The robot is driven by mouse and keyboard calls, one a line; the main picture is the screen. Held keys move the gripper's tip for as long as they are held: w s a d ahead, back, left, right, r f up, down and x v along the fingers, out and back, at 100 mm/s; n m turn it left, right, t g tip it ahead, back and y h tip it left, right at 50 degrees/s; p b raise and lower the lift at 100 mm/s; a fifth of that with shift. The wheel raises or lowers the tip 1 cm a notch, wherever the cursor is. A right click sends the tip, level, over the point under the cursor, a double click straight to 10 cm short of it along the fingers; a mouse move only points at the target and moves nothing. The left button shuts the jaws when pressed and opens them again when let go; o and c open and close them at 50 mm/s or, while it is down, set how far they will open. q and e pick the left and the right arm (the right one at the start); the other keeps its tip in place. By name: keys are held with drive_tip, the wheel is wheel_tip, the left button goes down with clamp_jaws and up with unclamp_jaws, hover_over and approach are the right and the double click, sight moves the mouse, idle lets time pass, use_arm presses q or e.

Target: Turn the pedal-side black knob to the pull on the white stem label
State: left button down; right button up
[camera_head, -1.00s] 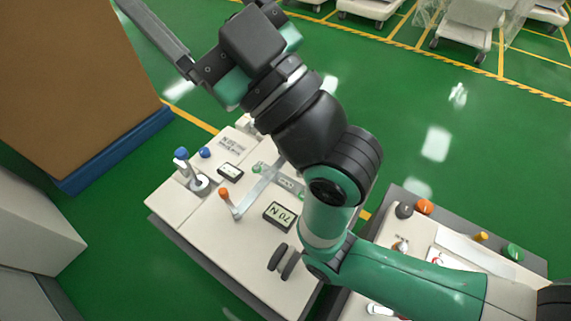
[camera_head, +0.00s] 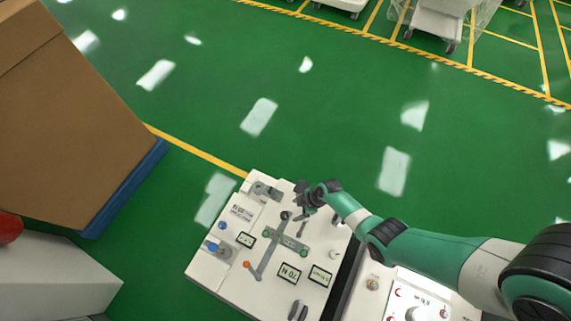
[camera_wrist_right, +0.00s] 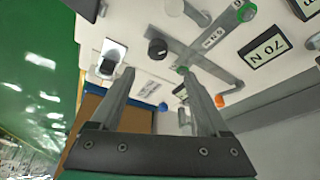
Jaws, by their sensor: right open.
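A black knob (camera_head: 285,215) stands on the cream cart panel (camera_head: 225,275), left of my right gripper. In the right wrist view the black knob (camera_wrist_right: 157,48) has a pale stem, and I cannot read any label on it. My right gripper (camera_head: 303,193) is over the panel's far edge. In the wrist view its fingers (camera_wrist_right: 157,74) are spread and empty, with the knob appearing between and beyond the tips, apart from them. Black pedal-like parts (camera_head: 298,310) sit at the panel's near edge. My left gripper is not in view.
Blue knobs (camera_head: 211,246) and a "70 N" display (camera_head: 289,273) are nearby. A second panel (camera_head: 405,290) lies to the right.

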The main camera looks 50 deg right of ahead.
sight(285, 215)
drive_tip(key=b+x, duration=1)
drive_tip(key=x, duration=0.1)
drive_tip(key=shift+w+d+r, duration=0.1)
drive_tip(key=shift+w+d, duration=0.05)
drive_tip(key=shift+w, duration=0.05)
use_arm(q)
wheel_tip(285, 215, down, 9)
use_arm(e)
drive_tip(key=shift+r, duration=0.1)
clamp_jaws()
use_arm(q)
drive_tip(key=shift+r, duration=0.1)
use_arm(e)
drive_tip(key=shift+m, duration=0.3)
